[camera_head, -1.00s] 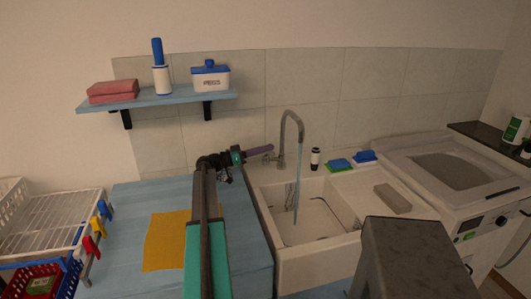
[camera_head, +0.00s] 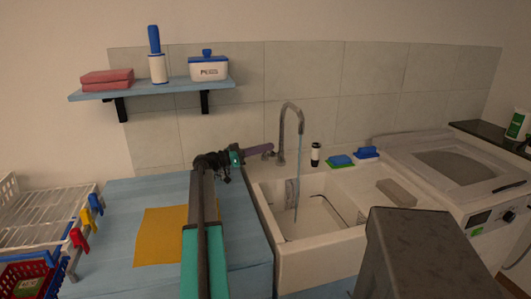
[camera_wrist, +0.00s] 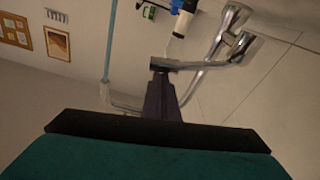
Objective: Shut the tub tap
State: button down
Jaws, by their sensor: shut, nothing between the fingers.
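The tub tap (camera_head: 283,140) is a chrome gooseneck at the back of the white tub (camera_head: 325,255). A thin bluish stream (camera_head: 298,175) falls from its spout into the tub. My gripper (camera_head: 264,149) reaches from the left to the tap's left side, its purple fingers shut and empty. In the wrist view, my gripper (camera_wrist: 161,75) has its tip at a short chrome lever (camera_wrist: 178,65) on the tap (camera_wrist: 215,50). The tip overlaps the lever's end; I cannot tell whether they touch. The stream (camera_wrist: 110,40) also shows there.
A small black-and-white bottle (camera_head: 315,154), green and blue sponges (camera_head: 341,161) and a grey block (camera_head: 398,193) are on the tub's ledge. A blue counter (camera_head: 120,220) with a yellow cloth (camera_head: 160,236) is left. A shelf (camera_head: 150,96) hangs above. A washing machine (camera_head: 455,170) stands right.

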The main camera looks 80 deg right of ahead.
jog(key=shift+s+a+f+m+b, duration=0.1)
jog(key=shift+a+f+m+b, duration=0.35)
jog(key=shift+b, duration=1.2)
jog(key=shift+d+r+m, duration=0.1)
jog(key=shift+d+m, duration=0.05)
jog(key=shift+m, duration=0.1)
jog(key=w+a+r+b, duration=0.1)
jog(key=w+a+r, duration=0.1)
jog(key=w, duration=0.6)
jog(key=shift+w+a+r+b, duration=0.15)
jog(key=shift+a+b, duration=0.15)
jog(key=shift+a, duration=0.55)
